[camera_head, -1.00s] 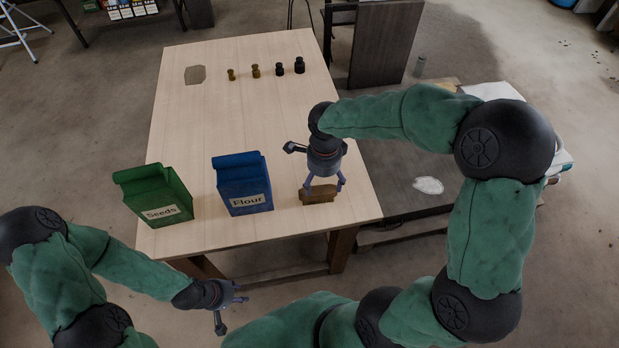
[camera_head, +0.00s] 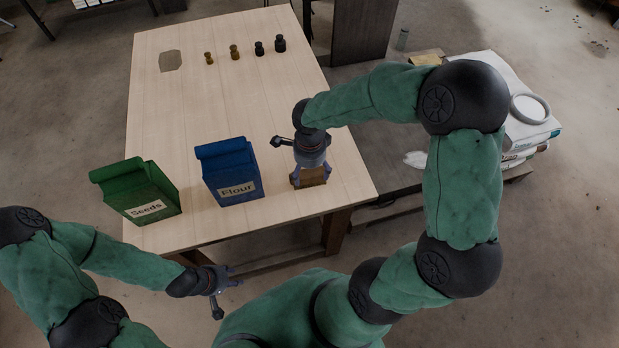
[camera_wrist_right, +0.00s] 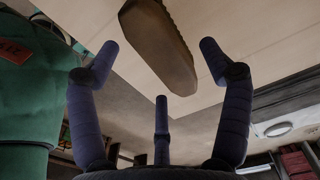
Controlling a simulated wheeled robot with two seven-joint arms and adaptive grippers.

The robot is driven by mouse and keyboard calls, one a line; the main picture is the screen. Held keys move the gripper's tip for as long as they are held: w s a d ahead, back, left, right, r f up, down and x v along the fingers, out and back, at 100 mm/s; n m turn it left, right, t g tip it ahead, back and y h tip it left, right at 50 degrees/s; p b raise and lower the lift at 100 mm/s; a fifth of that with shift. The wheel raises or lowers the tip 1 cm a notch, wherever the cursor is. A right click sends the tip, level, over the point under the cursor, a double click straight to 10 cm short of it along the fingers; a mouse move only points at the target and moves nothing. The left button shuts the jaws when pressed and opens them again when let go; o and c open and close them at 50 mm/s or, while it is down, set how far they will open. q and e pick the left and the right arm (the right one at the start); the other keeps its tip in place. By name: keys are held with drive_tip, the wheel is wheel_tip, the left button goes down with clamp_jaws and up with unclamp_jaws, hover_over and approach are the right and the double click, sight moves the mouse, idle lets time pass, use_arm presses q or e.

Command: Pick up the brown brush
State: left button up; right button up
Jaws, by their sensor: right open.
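The brown brush (camera_head: 313,177) is on the wooden table near its front right corner, below my right gripper (camera_head: 311,183). My right gripper is open, with its fingers down on either side of the brush. In the right wrist view the brush (camera_wrist_right: 158,45) lies between the spread fingertips of my right gripper (camera_wrist_right: 159,50), with gaps visible on both sides. Part of the brush is hidden by the gripper in the head view. My left gripper (camera_head: 233,276) is empty in front of the table's front edge, its fingers apart.
A blue flour bag (camera_head: 229,173) stands left of the brush, and a green seeds bag (camera_head: 136,190) farther left. Several small weights (camera_head: 259,48) stand at the back of the table (camera_head: 200,105). The table's middle is clear. A low dark surface (camera_head: 383,150) lies right of it.

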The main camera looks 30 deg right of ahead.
sight(310, 175)
wheel_tip(310, 175, down, 3)
drive_tip(key=shift+f+b, duration=0.1)
drive_tip(key=shift+b, duration=0.35)
drive_tip(key=shift+s, duration=0.1)
drive_tip(key=c, duration=1.4)
drive_tip(key=shift+r, duration=0.2)
wheel_tip(310, 175, up, 10)
drive_tip(key=p, duration=0.3)
drive_tip(key=o, duration=0.3)
drive_tip(key=shift+f, duration=0.1)
drive_tip(key=shift+c, duration=0.2)
